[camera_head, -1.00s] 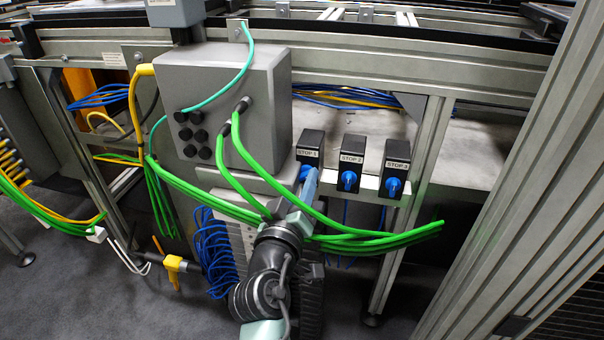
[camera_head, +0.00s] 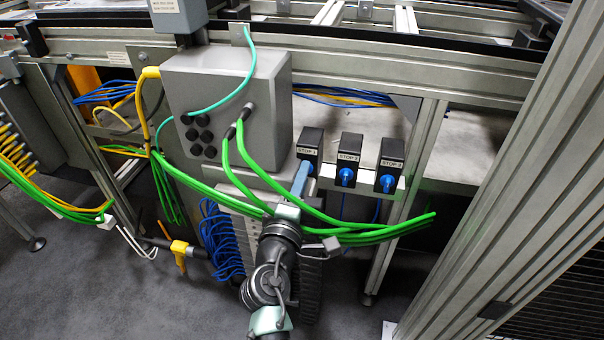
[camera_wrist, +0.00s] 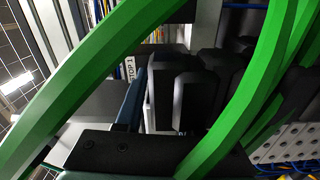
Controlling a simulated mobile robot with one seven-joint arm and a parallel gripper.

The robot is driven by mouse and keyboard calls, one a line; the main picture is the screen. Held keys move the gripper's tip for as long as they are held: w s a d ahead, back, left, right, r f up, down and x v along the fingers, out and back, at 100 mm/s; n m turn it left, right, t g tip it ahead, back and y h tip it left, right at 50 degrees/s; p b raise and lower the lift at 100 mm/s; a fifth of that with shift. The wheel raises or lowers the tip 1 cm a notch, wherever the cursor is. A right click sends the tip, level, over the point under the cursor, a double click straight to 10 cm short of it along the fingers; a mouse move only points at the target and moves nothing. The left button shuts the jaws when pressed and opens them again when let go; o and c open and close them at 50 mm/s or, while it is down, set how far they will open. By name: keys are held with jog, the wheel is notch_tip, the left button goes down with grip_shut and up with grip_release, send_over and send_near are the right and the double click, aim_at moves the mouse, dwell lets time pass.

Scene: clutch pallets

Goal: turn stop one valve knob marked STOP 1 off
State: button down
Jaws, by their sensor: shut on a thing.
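The STOP 1 valve block (camera_head: 310,142) is a black box with a white label, the left one of three on a rail. Its blue knob is hidden behind my gripper (camera_head: 301,178). My gripper reaches up to the block's lower front and is shut on the knob. The angle of the knob cannot be seen. In the wrist view, the STOP 1 label (camera_wrist: 130,68) shows sideways beside a blue finger (camera_wrist: 132,105), and the jaws' grip is mostly hidden.
The STOP 2 (camera_head: 348,156) and STOP 3 (camera_head: 389,162) valves stand to the right with blue knobs. Thick green hoses (camera_head: 330,222) cross close around my wrist and also cross the wrist view (camera_wrist: 90,75). A grey box (camera_head: 225,100) stands at left.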

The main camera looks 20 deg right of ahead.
jog(key=shift+n, duration=0.5)
jog(key=c, duration=0.5)
grip_release()
jog(key=p+v, duration=0.2)
jog(key=v, duration=1.1)
jog(key=shift+a, duration=0.1)
